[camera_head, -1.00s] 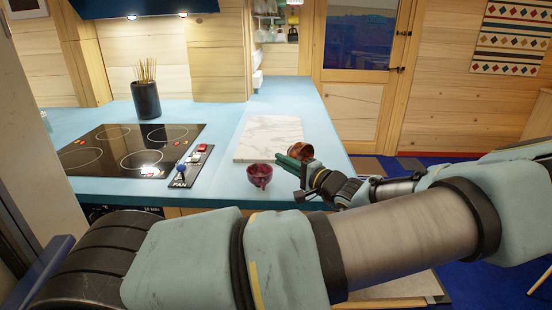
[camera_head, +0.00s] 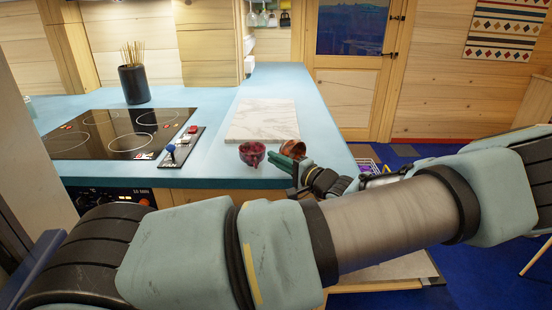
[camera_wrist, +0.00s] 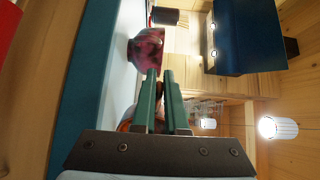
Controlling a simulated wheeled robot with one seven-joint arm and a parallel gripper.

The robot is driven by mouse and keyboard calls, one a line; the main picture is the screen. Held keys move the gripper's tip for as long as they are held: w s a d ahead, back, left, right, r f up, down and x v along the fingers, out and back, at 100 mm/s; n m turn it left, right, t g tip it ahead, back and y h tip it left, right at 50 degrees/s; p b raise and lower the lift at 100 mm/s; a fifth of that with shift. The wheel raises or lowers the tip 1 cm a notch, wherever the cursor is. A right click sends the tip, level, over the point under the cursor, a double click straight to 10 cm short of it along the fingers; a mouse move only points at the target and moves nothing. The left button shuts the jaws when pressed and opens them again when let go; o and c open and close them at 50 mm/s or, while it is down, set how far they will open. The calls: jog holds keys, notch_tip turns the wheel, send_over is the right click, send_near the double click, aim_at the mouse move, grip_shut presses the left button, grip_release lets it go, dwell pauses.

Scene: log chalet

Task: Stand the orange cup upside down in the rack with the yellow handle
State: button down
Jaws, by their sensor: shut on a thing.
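The orange-brown cup (camera_head: 293,149) is at the tips of my gripper (camera_head: 285,162), whose green fingers are shut on it beside the front of the counter's right end. Its mouth seems tilted; the fingers hide part of it. In the wrist view the fingers (camera_wrist: 163,75) are close together, with a sliver of the orange cup (camera_wrist: 127,119) behind them. A rack-like white and purple thing (camera_head: 367,160) shows partly past the counter's right edge; my arm hides much of it, and I cannot make out a yellow handle.
A dark red cup (camera_head: 252,153) stands on the blue counter (camera_head: 215,172), just left of the held cup; it also shows in the wrist view (camera_wrist: 147,48). A marble board (camera_head: 262,120) lies behind. A black hob (camera_head: 115,133) and a dark pot of sticks (camera_head: 134,84) are at left.

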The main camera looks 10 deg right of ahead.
jog(key=c, duration=0.9)
grip_release()
jog(key=shift+o, duration=0.2)
jog(key=b+v, duration=0.3)
jog(key=v, duration=0.7)
jog(key=shift+s+d, duration=0.3)
